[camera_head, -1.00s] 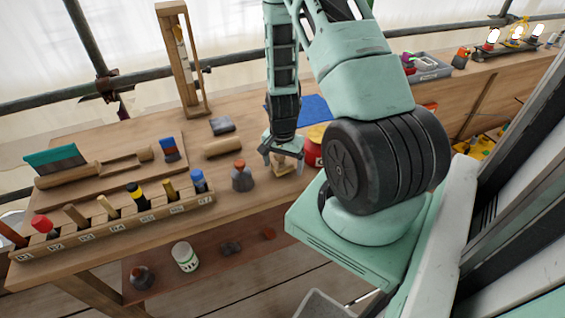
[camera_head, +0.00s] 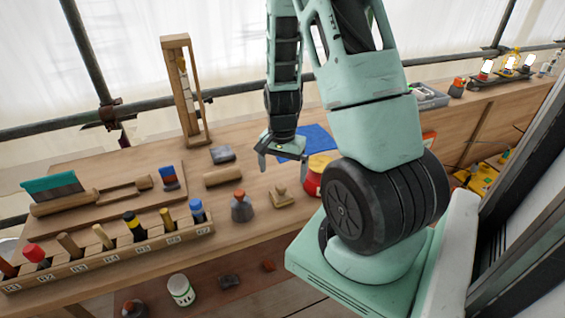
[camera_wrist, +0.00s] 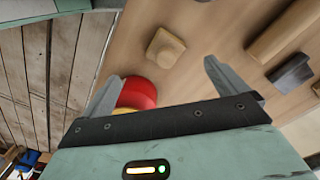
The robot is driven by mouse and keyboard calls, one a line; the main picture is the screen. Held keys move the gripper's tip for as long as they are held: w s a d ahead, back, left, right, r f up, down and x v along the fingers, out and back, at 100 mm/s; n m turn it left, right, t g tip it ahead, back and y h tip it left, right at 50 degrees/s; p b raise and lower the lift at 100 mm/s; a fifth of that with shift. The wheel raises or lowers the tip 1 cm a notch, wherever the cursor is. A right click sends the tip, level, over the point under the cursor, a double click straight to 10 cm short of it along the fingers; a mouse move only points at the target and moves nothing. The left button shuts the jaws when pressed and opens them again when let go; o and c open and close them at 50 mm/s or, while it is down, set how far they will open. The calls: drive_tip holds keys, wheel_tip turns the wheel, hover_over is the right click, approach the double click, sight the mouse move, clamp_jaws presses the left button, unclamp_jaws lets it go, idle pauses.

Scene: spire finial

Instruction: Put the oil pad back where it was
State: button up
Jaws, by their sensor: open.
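A small tan square pad with a raised middle (camera_head: 282,196), which I take to be the oil pad, lies flat on the wooden bench near its front edge. It sits between a grey bottle with an orange cap (camera_head: 242,207) and a red and yellow round container (camera_head: 316,178). It also shows in the wrist view (camera_wrist: 165,46), beyond the fingertips. My gripper (camera_head: 283,161) is open and empty above and behind the pad, not touching it. Both fingers show spread apart in the wrist view (camera_wrist: 163,72).
A numbered rack of handled tools (camera_head: 110,250) lines the front left edge. A wooden cylinder (camera_head: 223,177), a dark block (camera_head: 222,154) and a blue mat (camera_head: 312,140) lie behind. A wooden frame (camera_head: 187,90) stands at the back. A lower shelf holds a white can (camera_head: 181,290).

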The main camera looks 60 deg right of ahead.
drive_tip(key=shift+r, duration=1.4)
drive_tip(key=w+a+r+n, duration=0.1)
drive_tip(key=a+r+n, duration=0.4)
drive_tip(key=a, duration=0.6)
drive_tip(key=w+a+r+n, duration=0.1)
drive_tip(key=a+r+n, duration=0.35)
drive_tip(key=a, duration=0.75)
drive_tip(key=s+a+r+n, duration=0.4)
drive_tip(key=s+a+n, duration=0.9)
drive_tip(key=shift+s+a, duration=0.2)
drive_tip(key=shift+a, duration=0.15)
drive_tip(key=shift+n, duration=0.25)
